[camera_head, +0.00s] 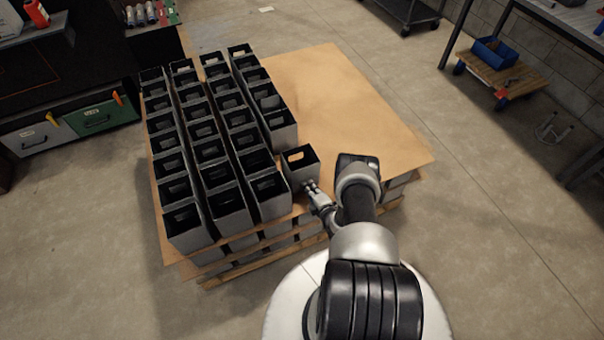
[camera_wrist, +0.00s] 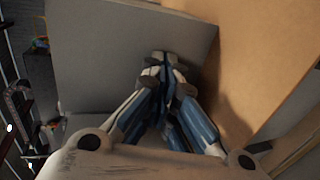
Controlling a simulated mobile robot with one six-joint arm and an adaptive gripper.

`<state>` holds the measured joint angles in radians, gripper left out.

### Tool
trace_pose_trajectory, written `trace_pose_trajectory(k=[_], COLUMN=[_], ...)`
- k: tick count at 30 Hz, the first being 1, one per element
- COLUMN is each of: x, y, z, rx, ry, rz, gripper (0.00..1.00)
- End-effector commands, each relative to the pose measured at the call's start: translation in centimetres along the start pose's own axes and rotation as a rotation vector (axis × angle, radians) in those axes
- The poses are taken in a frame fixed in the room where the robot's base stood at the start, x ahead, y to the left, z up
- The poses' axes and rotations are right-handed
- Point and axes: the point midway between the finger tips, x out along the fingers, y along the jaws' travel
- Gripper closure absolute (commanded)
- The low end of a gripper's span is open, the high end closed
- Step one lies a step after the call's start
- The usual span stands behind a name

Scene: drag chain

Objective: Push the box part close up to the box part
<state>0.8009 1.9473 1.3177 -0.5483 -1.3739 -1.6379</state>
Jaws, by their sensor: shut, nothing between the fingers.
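A single open-topped grey box part (camera_head: 302,165) stands upright near the front edge of the stacked pallet, at the front end of the rightmost row. The box part behind it in that row (camera_head: 281,130) is close by; I cannot tell whether the two touch. My gripper (camera_head: 311,187) is shut and empty, with its fingertips at the near side of the single box part. In the wrist view the shut fingers (camera_wrist: 163,62) are in front of a grey box wall (camera_wrist: 110,45); contact is not clear.
Several rows of box parts (camera_head: 205,150) fill the left of the pallet. The brown sheet (camera_head: 340,95) to the right is bare. A blue bin (camera_head: 494,52) on a wooden dolly stands far right. A drawer cabinet (camera_head: 95,118) is at left.

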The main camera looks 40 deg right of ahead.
Motion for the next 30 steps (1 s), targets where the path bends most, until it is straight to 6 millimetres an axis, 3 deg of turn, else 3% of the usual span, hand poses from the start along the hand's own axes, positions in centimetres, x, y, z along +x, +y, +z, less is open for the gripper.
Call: trace_pose_trajectory(k=[30], x=[5.0], y=[1.6], z=[0.0], rx=[-0.001], ry=[0.000], rz=[0.003], gripper=[1.00])
